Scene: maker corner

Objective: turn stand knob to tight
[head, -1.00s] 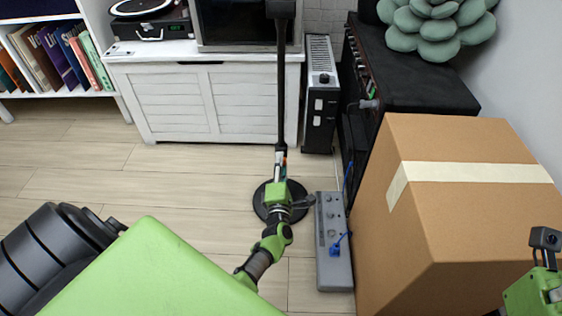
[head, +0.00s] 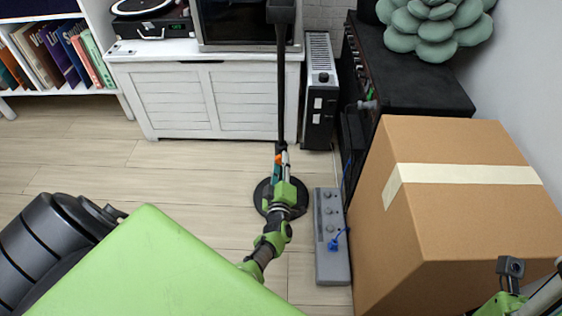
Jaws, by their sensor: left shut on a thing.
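The stand is a thin black pole (head: 281,90) on a round black base (head: 300,200), upright on the floor before the white cabinet. My left gripper (head: 281,158) reaches in from below and is shut on a small dark part low on the pole, at the place of the stand knob. The fingers and green gripper body hide the knob, so its turn position cannot be made out. Part of my right arm (head: 502,300) shows at the bottom right corner. Its fingers cannot be made out.
A grey pedal strip (head: 331,265) with a blue plug lies right of the base. A large taped cardboard box (head: 465,230) stands at the right. A black heater-like unit (head: 319,110) and white cabinet (head: 180,105) stand behind. The floor on the left is clear.

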